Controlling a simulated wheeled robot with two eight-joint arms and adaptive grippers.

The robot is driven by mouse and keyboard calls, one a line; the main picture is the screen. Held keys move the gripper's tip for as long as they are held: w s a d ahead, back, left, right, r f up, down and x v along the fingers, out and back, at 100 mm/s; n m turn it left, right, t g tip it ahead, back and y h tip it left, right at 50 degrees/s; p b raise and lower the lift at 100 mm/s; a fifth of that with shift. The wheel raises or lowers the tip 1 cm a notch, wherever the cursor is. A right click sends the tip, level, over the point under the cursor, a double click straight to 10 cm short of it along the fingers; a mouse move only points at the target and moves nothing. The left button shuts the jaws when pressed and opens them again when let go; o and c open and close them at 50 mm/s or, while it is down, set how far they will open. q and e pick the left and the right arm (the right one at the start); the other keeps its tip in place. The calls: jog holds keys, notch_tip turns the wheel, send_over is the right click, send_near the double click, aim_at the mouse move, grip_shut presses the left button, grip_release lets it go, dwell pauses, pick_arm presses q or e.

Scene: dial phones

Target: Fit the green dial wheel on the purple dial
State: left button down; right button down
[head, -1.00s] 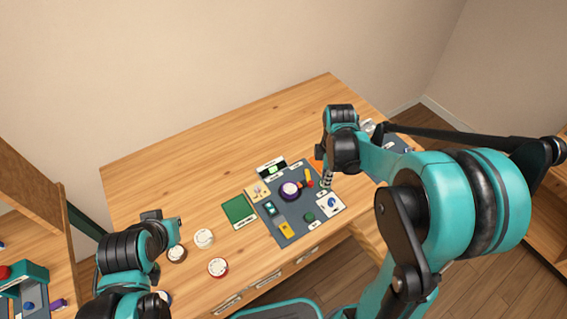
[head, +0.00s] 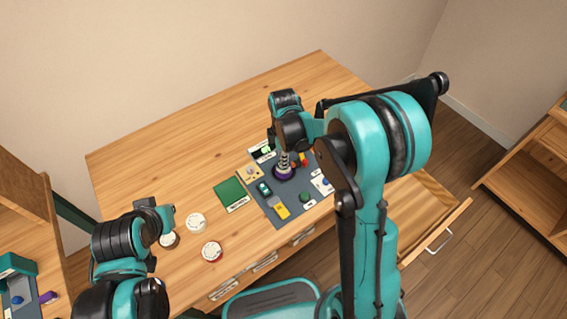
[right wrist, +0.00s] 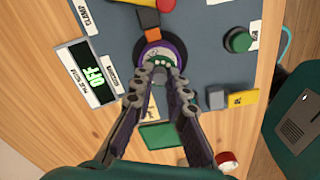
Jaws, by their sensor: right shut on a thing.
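The purple dial (head: 285,176) sits on the dark grey board; it shows as a purple ring in the right wrist view (right wrist: 178,46). My right gripper (head: 284,160) points down over it. In the right wrist view its fingertips (right wrist: 163,76) are shut on a small whitish piece with green marks (right wrist: 159,62), apparently the green dial wheel. That piece lies over the purple dial's middle; the fingers hide much of it, and I cannot tell how far down it sits. My left gripper (head: 168,214) is over the table's left side, its fingers too unclear to judge.
The board (head: 291,207) also carries a green button (right wrist: 238,39), an orange block (right wrist: 148,20) beside the dial, and a lit display (right wrist: 95,76). Several white wheels, one red-rimmed (head: 212,251), lie at left near a green pad (head: 230,192). A drawer (head: 432,205) stands open at right.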

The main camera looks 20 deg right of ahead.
notch_tip(320, 180, down, 2)
jog(key=shift+f, duration=0.1)
jog(key=shift+f+b, duration=0.1)
jog(key=shift+b, duration=0.3)
jog(key=c, duration=1.5)
grip_release()
